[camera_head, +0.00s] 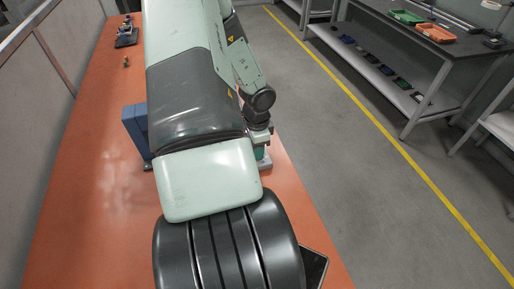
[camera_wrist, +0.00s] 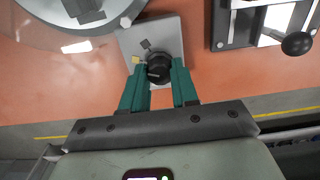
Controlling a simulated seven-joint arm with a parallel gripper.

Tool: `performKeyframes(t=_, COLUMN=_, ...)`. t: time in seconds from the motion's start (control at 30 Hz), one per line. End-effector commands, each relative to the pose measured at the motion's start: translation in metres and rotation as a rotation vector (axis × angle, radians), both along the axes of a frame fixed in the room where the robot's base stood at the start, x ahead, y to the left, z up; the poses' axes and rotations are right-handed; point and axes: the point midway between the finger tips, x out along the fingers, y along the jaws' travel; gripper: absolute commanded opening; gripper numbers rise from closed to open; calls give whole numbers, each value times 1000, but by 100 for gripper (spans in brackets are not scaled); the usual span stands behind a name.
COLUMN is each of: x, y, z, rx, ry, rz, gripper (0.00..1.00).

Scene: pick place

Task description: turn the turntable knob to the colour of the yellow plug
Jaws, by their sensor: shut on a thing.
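The turntable knob (camera_wrist: 158,66) is black and round and sits on a light grey plate (camera_wrist: 170,34) in the wrist view. My gripper (camera_wrist: 157,79) has teal fingers, one on each side of the knob, and is shut on it. A yellow square mark (camera_wrist: 136,60) and a dark grey square mark (camera_wrist: 145,44) lie on the plate by the knob. The turntable (camera_wrist: 40,38) is a round disc at the upper left, cut off by the frame. A dark object (camera_wrist: 86,10) stands on it. I cannot make out a yellow plug in either view.
A device with a black ball handle (camera_wrist: 297,43) stands to the right in the wrist view. In the head view my arm hides much of the orange table (camera_head: 85,190). A blue block (camera_head: 136,130) stands beside my arm. A shelf with trays (camera_head: 408,16) is across the floor.

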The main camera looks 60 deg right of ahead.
Motion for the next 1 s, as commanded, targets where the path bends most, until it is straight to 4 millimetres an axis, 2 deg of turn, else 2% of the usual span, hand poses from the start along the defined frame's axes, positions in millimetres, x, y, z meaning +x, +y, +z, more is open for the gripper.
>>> performKeyframes(t=0.3, x=0, y=0, z=1, rx=0, ry=-1, rz=-1, gripper=0)
performKeyframes(t=0.33, x=0, y=0, z=1, rx=0, ry=-1, rz=-1, gripper=30)
performKeyframes(t=0.5, x=0, y=0, z=1, rx=-1, ry=-1, rz=0, gripper=55)
performKeyframes(t=0.8, x=0, y=0, z=2, rx=-1, ry=-1, rz=0, gripper=55)
performKeyframes(t=0.87, x=1, y=0, z=7, rx=-1, ry=-1, rz=1, gripper=55)
performKeyframes(t=1.0, x=1, y=0, z=28, rx=-4, ry=-2, rz=2, gripper=55)
